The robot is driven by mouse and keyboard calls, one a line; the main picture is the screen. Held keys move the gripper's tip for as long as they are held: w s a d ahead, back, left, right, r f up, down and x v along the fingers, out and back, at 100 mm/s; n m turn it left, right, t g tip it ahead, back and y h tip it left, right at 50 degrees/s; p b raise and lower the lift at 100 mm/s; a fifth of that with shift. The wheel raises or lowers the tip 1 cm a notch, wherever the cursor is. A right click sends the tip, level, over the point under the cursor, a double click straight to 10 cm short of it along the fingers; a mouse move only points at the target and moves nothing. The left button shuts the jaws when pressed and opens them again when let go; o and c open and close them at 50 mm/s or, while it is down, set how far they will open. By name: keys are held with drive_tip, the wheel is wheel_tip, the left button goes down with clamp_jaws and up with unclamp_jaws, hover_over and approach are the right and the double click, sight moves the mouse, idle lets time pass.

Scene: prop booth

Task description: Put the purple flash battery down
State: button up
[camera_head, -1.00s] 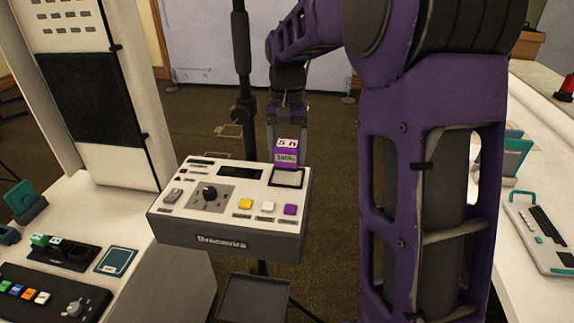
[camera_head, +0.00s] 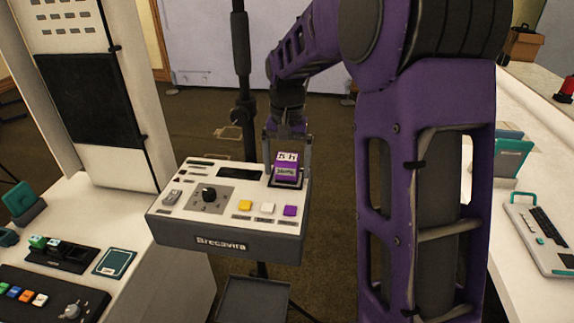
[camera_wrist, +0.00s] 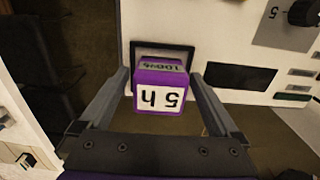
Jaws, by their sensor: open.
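The purple flash battery (camera_head: 286,167) has a white label reading "5 h" and sits upright on the square black-rimmed pad (camera_head: 299,184) at the back right of the white control box (camera_head: 167,222). In the wrist view the battery (camera_wrist: 162,88) stands between the fingers, with the pad's dark frame (camera_wrist: 140,47) behind it. My gripper (camera_head: 287,152) is open around the battery. In the wrist view my gripper (camera_wrist: 160,85) shows a gap on each side of the battery. The battery's underside is hidden.
The control box has a black knob (camera_head: 209,194), a yellow button (camera_head: 245,205), a white button (camera_head: 267,208) and a purple button (camera_head: 290,211). A dark stand pole (camera_head: 241,80) rises behind it. White counters stand left and right.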

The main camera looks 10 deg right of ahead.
sight(287, 158)
wheel_tip(287, 158, up, 12)
drive_tip(key=p, duration=0.2)
drive_tip(key=shift+r, duration=0.2)
idle(0.6)
